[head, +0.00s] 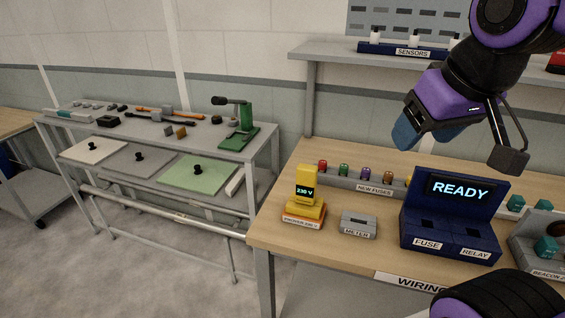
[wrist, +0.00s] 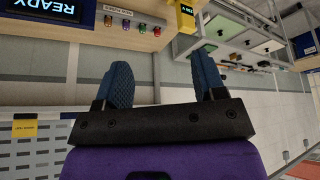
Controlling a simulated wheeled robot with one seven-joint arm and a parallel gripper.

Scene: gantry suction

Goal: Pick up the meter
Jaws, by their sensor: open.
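The yellow meter (head: 307,183) stands upright on an orange and white base (head: 303,216) near the left end of the wooden bench. Its dark screen reads 230 V. A grey holder labelled METER (head: 358,224) sits just right of it and looks empty. My gripper (head: 425,132) is raised above the bench, up and to the right of the meter and apart from it. In the wrist view, whose picture is upside down, the blue fingers of my gripper (wrist: 162,76) are spread with nothing between them. The meter (wrist: 187,12) shows at the top edge there.
A blue READY console (head: 455,210) with FUSE and RELAY slots stands right of the holder. A row of new fuses (head: 360,184) lies behind. A shelf (head: 335,50) with sensors is above. A grey side table (head: 110,130) holds tools at left.

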